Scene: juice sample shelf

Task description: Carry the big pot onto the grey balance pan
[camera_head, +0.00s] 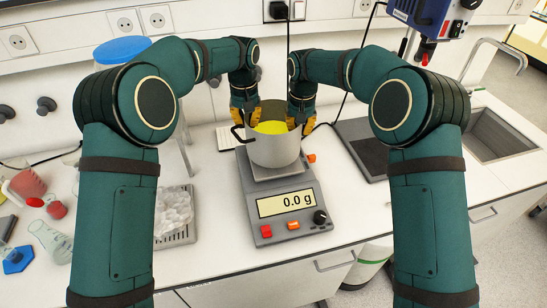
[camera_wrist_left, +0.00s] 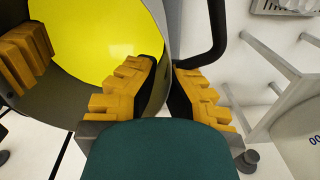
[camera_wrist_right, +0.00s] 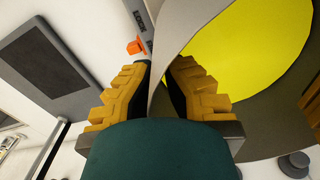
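The big grey pot (camera_head: 280,153) with bright yellow contents (camera_head: 270,128) is over the balance (camera_head: 287,210). Its base is at the grey balance pan (camera_head: 284,173); I cannot tell whether it touches. The display reads 0.0 g. My left gripper (camera_head: 241,117) is shut on the left side of the rim. In the left wrist view its yellow fingers (camera_wrist_left: 168,68) straddle the pot wall, one inside and one outside. My right gripper (camera_head: 300,117) is shut on the right side of the rim, with its fingers (camera_wrist_right: 160,68) likewise straddling the wall in the right wrist view. The pot looks upright.
A dark flat plate (camera_head: 366,150) lies right of the balance, with a sink (camera_head: 500,135) beyond it. A tray of clear pieces (camera_head: 175,212) stands on the left. A blue-topped stool (camera_head: 122,49), flasks and a red-filled beaker (camera_head: 27,183) are further left.

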